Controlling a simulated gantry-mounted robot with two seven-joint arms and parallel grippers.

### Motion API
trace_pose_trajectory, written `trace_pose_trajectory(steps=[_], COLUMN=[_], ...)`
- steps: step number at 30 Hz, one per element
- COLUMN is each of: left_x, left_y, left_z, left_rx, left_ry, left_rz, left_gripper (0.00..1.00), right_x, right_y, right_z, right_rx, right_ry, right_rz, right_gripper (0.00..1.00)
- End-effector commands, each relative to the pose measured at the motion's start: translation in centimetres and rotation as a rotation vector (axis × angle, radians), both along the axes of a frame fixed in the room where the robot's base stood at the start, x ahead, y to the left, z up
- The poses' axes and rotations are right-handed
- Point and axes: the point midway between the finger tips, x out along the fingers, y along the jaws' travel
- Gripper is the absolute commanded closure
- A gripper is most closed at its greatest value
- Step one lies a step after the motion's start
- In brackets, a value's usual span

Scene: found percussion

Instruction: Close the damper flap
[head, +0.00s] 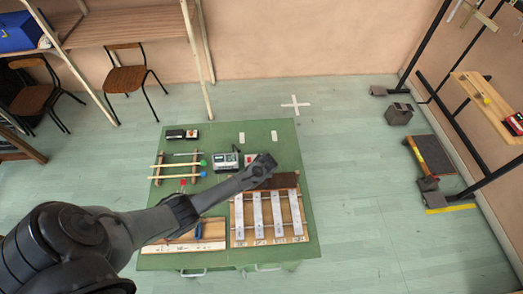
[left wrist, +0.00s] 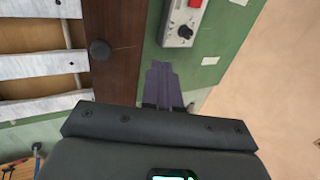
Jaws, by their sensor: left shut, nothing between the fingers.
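The damper flap appears to be the dark brown board (head: 284,181) along the far end of a row of pale metal bars (head: 277,213). The bars lie uncovered on a wooden frame. In the left wrist view the brown board (left wrist: 116,50) carries a round black knob (left wrist: 100,49). My left gripper (head: 264,162) is at the board's far edge and covers part of it in the head view. In the left wrist view its fingers (left wrist: 164,84) are shut and empty, beside the board over green tabletop. I cannot tell whether they touch it. My right gripper is not in view.
A grey box with a red button and black knob (left wrist: 182,20) sits just beyond the fingers. A meter-like device (head: 225,161), mallets (head: 180,166) and a small black case (head: 181,134) lie on the green table (head: 284,136). The table's far right corner is mostly clear.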

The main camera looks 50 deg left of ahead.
Motion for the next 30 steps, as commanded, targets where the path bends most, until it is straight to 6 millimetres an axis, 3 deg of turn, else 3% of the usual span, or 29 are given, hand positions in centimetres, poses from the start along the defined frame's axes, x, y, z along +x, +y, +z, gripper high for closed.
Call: trace_pose_trajectory(steps=[12, 30], left_x=[-1.8, -3.8], left_y=[-2.7, -5.2], left_z=[-1.6, -4.6], left_rx=[0.312, 0.307], left_ry=[-0.228, -0.224], left_rz=[-0.004, 0.002], left_gripper=[1.0, 1.0], right_x=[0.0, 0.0], right_y=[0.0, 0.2], right_z=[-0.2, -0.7], right_rx=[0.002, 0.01], right_ry=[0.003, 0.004], right_rz=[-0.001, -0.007], right_gripper=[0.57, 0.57])
